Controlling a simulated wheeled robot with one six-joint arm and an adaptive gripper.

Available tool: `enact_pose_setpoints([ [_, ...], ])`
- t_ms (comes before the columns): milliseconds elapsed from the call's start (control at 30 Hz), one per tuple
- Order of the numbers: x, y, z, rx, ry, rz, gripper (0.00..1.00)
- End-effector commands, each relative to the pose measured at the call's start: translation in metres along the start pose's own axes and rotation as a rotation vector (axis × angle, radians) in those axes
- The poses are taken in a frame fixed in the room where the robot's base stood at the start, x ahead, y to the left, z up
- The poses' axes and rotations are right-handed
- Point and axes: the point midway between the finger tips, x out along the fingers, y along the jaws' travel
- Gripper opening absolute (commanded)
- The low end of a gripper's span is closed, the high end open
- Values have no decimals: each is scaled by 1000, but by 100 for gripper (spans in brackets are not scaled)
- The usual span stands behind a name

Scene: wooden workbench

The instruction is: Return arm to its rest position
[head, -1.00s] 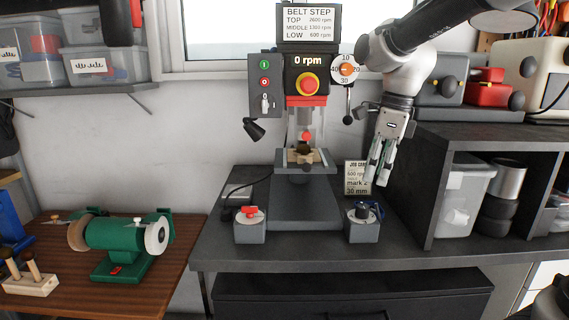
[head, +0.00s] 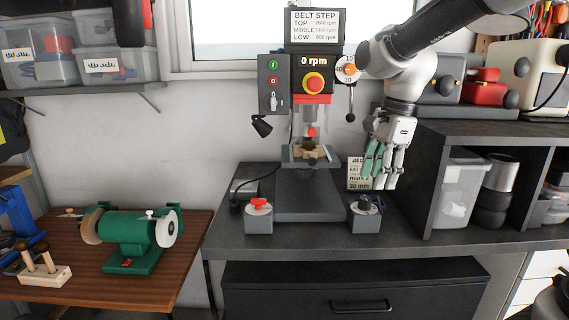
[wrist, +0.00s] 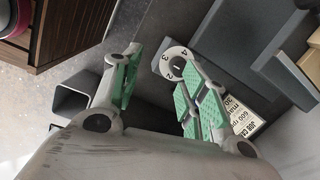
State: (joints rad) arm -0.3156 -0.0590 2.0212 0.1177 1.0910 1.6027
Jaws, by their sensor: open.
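My gripper (head: 381,165) hangs fingers-down at the right of the drill press (head: 313,110), above the grey bench, in the head view. Its green-padded fingers are apart and hold nothing. In the wrist view the open gripper (wrist: 160,95) shows its fingers spread left and right. The job card (head: 358,172) stands just behind the fingers and is partly covered by them. In the wrist view the card (wrist: 243,120) lies beyond the right finger, near a round numbered dial (wrist: 177,64).
A grey block with a dark knob (head: 363,222) sits below my gripper. A block with a red knob (head: 258,216) stands left of the press base. A shelf unit (head: 426,190) with bins is close on the right. A green grinder (head: 130,235) stands on the wooden table.

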Motion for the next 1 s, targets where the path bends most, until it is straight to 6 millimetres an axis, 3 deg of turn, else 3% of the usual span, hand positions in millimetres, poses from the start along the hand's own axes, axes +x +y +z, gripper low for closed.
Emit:
enact_pose_setpoints([
  [167, 9, 20, -8, -353, 16, 14, 43],
  [267, 9, 42, -19, -637, 32, 11, 43],
  [400, 4, 88, -43, -1057, 80, -6, 43],
  [533, -2, 140, -68, -1367, 157, -23, 43],
  [633, -4, 174, -82, -1455, 219, -37, 43],
  [767, -8, 206, -93, -1410, 285, -66, 43],
  [1000, -23, 220, -101, -1345, 359, -112, 43],
])
